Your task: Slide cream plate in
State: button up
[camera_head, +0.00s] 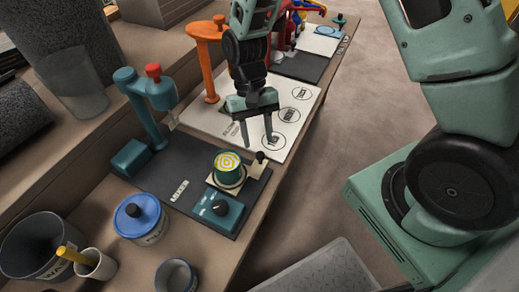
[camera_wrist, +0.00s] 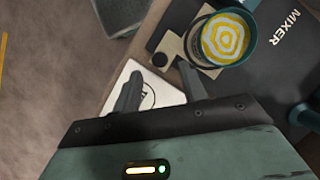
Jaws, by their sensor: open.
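The cream plate (camera_head: 252,171) lies on the dark mixer base and carries a green can (camera_head: 228,172) with yellow and white swirled contents. A black knob (camera_head: 261,156) stands at the plate's far right corner. The plate (camera_wrist: 175,46), its knob (camera_wrist: 160,60) and the can (camera_wrist: 226,38) also show in the wrist view. My gripper (camera_head: 257,143) is open and empty, pointing down above the white board, just beyond the knob. In the wrist view its fingers (camera_wrist: 160,92) are apart, with the knob a little ahead of them. The can hides part of the plate.
The teal mixer post with a red knob (camera_head: 153,71) stands left of the can. A teal control box (camera_head: 218,211) sits in front of the plate. A blue-lidded tin (camera_head: 139,217) and a cup (camera_head: 97,265) stand nearer. Open floor lies right of the bench.

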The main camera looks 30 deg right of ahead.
aim_at(260, 154)
jog(key=shift+x, duration=2.3)
jog(key=shift+r, duration=0.1)
